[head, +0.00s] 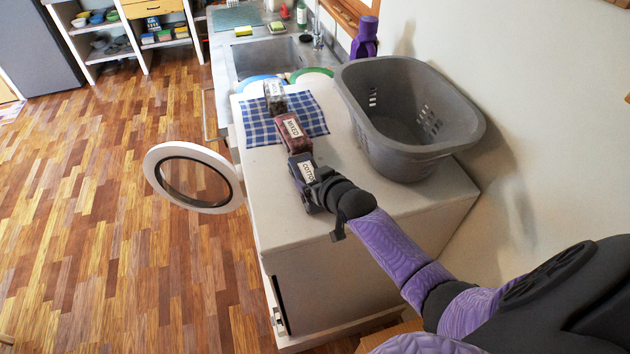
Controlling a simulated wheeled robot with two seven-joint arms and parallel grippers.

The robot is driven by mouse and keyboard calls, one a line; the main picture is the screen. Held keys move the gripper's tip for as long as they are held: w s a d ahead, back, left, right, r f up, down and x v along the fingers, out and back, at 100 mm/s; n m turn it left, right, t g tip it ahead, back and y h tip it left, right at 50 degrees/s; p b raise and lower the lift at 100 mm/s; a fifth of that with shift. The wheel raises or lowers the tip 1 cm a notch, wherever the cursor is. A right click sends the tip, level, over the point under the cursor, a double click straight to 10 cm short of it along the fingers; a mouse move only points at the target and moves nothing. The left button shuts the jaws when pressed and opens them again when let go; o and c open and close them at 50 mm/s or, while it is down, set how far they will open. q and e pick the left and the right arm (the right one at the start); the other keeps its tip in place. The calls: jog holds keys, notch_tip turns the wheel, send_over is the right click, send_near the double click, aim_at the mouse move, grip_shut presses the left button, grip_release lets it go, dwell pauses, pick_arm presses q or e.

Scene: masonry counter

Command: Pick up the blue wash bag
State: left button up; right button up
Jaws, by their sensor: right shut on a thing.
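The blue wash bag (303,172) with a white label reading something like "COTTO" is at the near end of a row of bags on the white machine top. My right gripper (318,194) reaches in from the lower right and is shut on this bag's near end, hiding part of it. I cannot tell whether the bag is clear of the surface. A dark red bag labelled "MIXED" (291,133) lies just beyond it, and a grey bag (274,98) with a label lies farthest. My left gripper is not in view.
A grey laundry basket (400,150) stands right of the bags against the wall. A blue checked cloth (258,126) lies under the farther bags. A round door (230,186) hangs open at the left. A sink (268,58) and purple bottle (366,38) are behind.

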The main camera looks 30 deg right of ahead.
notch_tip(320, 180, up, 9)
jog(key=shift+f+p, duration=0.15)
jog(key=shift+p, duration=0.8)
grip_shut()
jog(key=shift+c, duration=0.6)
grip_release()
jog(key=o, duration=1)
jog(key=shift+d, duration=0.1)
jog(key=shift+o, duration=0.2)
jog(key=shift+s, duration=0.1)
